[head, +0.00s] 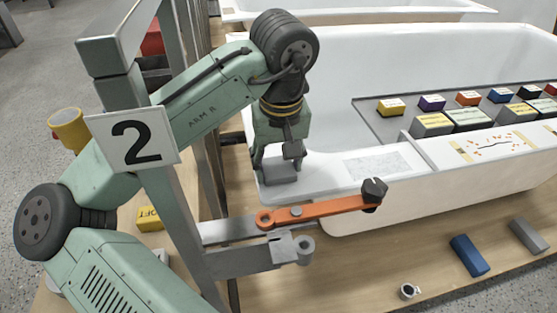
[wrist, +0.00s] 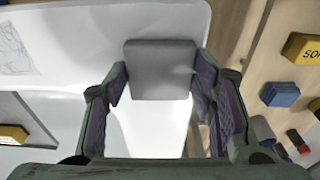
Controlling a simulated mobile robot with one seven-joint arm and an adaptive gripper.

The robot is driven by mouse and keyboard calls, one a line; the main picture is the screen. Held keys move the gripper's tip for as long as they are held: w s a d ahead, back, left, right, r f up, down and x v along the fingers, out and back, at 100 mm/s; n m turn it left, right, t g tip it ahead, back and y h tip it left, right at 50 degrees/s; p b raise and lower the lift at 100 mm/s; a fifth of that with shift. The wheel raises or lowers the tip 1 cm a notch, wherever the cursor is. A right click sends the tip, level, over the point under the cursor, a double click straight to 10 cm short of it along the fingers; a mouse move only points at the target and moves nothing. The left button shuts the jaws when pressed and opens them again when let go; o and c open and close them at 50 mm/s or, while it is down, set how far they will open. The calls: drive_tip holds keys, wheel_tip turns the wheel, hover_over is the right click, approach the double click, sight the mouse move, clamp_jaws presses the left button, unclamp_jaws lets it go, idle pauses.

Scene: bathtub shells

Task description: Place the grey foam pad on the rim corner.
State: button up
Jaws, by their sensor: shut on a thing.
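The grey foam pad (head: 281,174) is a flat grey block at the near left rim corner (head: 322,174) of the white bathtub shell. My gripper (head: 279,155) points down over it, shut on the pad. In the wrist view the pad (wrist: 160,72) sits between the two fingertips of my gripper (wrist: 160,88), with the white rim behind it and wooden planks to the right. Whether the pad touches the rim or hangs just above it, I cannot tell.
An orange bar (head: 325,208) with a dark knob crosses in front of the rim. A tray (head: 377,122) with several coloured blocks spans the tub. A blue block (head: 469,255) and a grey block (head: 528,236) lie on the planks. A sign post (head: 165,180) stands left.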

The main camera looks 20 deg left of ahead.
sight(280, 172)
drive_tip(key=shift+f, duration=0.2)
drive_tip(key=o, duration=1)
drive_tip(key=shift+s+d+r, duration=0.1)
drive_tip(key=shift+s+r, duration=0.05)
drive_tip(key=shift+r, duration=1.1)
drive_tip(key=shift+s+d+r, duration=0.1)
drive_tip(key=shift+r, duration=1.15)
drive_tip(key=shift+s+d+r, duration=0.1)
drive_tip(key=shift+s+r, duration=0.05)
drive_tip(key=shift+r, duration=1.1)
